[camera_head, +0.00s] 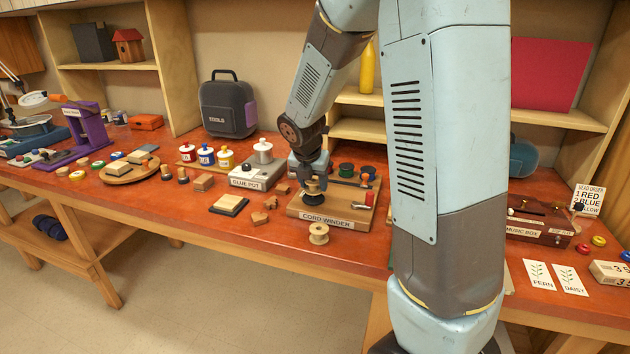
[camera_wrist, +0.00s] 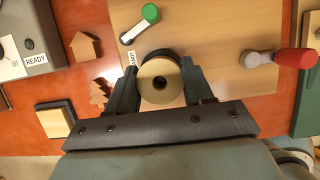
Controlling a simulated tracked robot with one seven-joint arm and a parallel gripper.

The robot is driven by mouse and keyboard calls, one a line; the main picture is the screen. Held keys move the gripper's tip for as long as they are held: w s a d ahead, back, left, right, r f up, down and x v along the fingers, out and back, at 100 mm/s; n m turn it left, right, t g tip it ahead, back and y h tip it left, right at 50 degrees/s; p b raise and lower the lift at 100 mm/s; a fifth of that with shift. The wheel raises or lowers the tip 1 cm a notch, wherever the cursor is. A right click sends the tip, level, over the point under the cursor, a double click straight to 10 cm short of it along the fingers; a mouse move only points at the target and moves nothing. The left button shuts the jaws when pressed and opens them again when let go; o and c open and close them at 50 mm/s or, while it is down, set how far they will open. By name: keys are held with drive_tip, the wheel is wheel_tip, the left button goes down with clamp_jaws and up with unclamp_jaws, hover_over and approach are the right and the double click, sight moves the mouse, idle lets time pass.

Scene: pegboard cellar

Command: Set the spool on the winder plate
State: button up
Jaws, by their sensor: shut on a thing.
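My gripper (camera_head: 313,179) points down over the wooden cord winder board (camera_head: 345,216) and is shut on a pale wooden spool (camera_head: 313,187). In the wrist view the spool (camera_wrist: 160,80) is upright between the two fingers, with its centre hole facing up. A dark round part, which looks like the winder plate (camera_wrist: 160,53), shows just behind the spool's rim. The spool hides most of it, and I cannot tell whether the two touch. The winder's red-handled crank (camera_wrist: 296,58) is to the right.
Another pale spool (camera_head: 319,233) stands on the bench in front of the board. The glue pot box (camera_head: 258,174) is left of the board, with small wooden shapes (camera_head: 260,218) between. Green and black topped parts (camera_head: 346,170) stand at the board's back. A green-capped part (camera_wrist: 150,13) is close ahead.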

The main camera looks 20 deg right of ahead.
drive_tip(key=shift+f, duration=0.8)
idle(1.1)
idle(0.6)
drive_tip(key=o, duration=1.4)
drive_tip(key=shift+o, duration=0.2)
drive_tip(key=shift+r, duration=0.1)
drive_tip(key=shift+r, duration=3.45)
